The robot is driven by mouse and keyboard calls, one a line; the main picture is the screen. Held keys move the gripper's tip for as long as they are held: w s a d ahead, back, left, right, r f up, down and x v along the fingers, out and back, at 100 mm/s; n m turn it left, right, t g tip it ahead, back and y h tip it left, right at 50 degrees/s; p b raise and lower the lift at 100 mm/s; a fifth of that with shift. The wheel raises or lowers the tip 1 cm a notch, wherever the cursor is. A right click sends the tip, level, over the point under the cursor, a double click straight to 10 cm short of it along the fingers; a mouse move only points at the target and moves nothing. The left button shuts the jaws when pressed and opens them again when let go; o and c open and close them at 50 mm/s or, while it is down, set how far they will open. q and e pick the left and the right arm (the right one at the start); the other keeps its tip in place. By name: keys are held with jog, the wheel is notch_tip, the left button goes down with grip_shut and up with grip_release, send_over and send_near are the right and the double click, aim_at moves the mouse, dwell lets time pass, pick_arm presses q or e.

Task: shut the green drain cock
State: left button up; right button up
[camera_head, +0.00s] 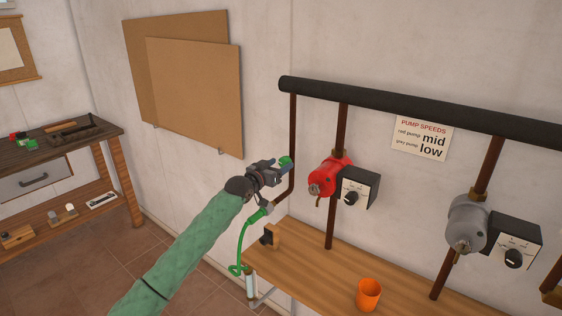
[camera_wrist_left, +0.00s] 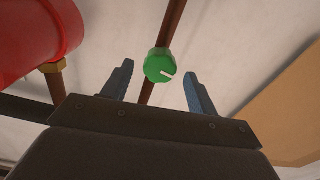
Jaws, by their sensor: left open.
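The green drain cock (camera_head: 285,162) sits on a thin brown pipe at the left end of the black pipe run. In the left wrist view its round green knob (camera_wrist_left: 159,66) shows a white mark pointing to the right. My left gripper (camera_head: 277,168) is open at the cock. In the left wrist view its two blue fingertips (camera_wrist_left: 158,84) stand on either side of the knob, apart from it. The way the cock's mark relates to open or shut cannot be told. My right gripper is not in view.
A red pump (camera_head: 328,174) with a black control box (camera_head: 358,188) is just right of the cock. A grey pump (camera_head: 466,224) is farther right. An orange cup (camera_head: 368,294) stands on the wooden bench (camera_head: 310,268). A green hose (camera_head: 241,246) hangs below my gripper.

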pick_arm(q)
jog(key=shift+x, duration=0.9)
jog(key=shift+s, duration=0.1)
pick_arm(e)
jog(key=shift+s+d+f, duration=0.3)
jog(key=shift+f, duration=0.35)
pick_arm(q)
jog(key=c, duration=1)
jog(key=shift+f, duration=0.1)
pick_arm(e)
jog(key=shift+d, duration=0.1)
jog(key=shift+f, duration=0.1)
